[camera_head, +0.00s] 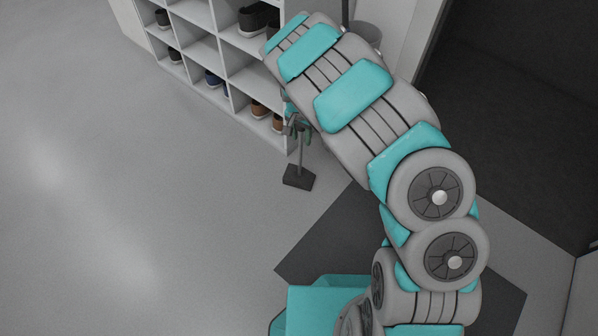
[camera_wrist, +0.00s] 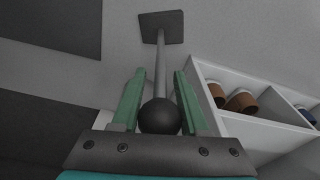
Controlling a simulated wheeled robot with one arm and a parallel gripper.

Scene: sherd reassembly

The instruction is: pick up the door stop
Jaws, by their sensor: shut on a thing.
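The door stop has a dark square base (camera_head: 299,177), a thin grey rod and a dark ball at its top. In the wrist view, the door stop (camera_wrist: 162,27) points away from me, with its ball close to my palm. My gripper (camera_head: 297,127) is at the upper end of the rod. In the wrist view, the green fingers of my gripper (camera_wrist: 159,82) are on both sides of the rod and ball, shut on the door stop. I cannot tell whether the base touches the floor.
A white shoe shelf (camera_head: 205,42) with several shoes stands just behind the door stop. A dark mat (camera_head: 325,240) lies on the floor to the front right. A grey bin (camera_head: 366,32) is behind my arm. The grey floor to the left is clear.

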